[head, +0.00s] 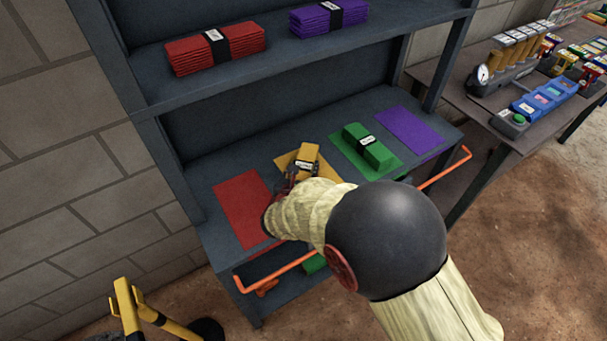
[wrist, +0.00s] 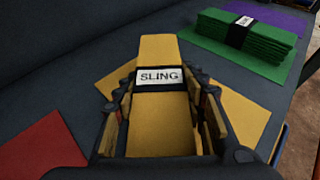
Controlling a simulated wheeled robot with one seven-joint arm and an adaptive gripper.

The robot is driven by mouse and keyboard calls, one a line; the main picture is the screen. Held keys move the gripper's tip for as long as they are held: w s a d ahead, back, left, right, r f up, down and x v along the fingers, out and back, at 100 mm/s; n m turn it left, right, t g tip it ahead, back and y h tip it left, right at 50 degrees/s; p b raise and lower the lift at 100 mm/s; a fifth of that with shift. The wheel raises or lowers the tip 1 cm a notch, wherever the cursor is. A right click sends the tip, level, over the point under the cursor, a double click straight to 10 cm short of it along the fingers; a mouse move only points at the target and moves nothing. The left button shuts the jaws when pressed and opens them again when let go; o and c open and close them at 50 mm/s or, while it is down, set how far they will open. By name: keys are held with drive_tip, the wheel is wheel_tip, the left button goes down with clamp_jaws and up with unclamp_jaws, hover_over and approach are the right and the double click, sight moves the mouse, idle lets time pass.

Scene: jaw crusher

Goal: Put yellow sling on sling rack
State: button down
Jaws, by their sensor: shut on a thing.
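The yellow sling (head: 306,158) is a folded yellow bundle with a dark band and a white label. In the wrist view the yellow sling (wrist: 160,110) lies lengthwise between the fingers, its label reading SLING. My gripper (head: 290,178) is shut on it; in the wrist view the fingers of my gripper (wrist: 160,100) press on both its sides. The sling is over a yellow mat (wrist: 240,112) on the middle shelf of the sling rack (head: 215,170). The mat also shows in the head view (head: 284,160). I cannot tell whether the sling touches the mat.
A green sling (head: 369,146) lies on a green mat to the right. A red mat (head: 243,208) and a purple mat (head: 409,131) are bare. Red slings (head: 190,54) and purple slings (head: 328,17) lie on the upper shelf. An orange rail (head: 275,271) runs along the front.

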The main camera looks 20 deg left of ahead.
drive_tip(key=shift+f, duration=0.65)
drive_tip(key=shift+f+b, duration=0.2)
drive_tip(key=shift+b, duration=0.15)
drive_tip(key=c, duration=1.1)
unclamp_jaws()
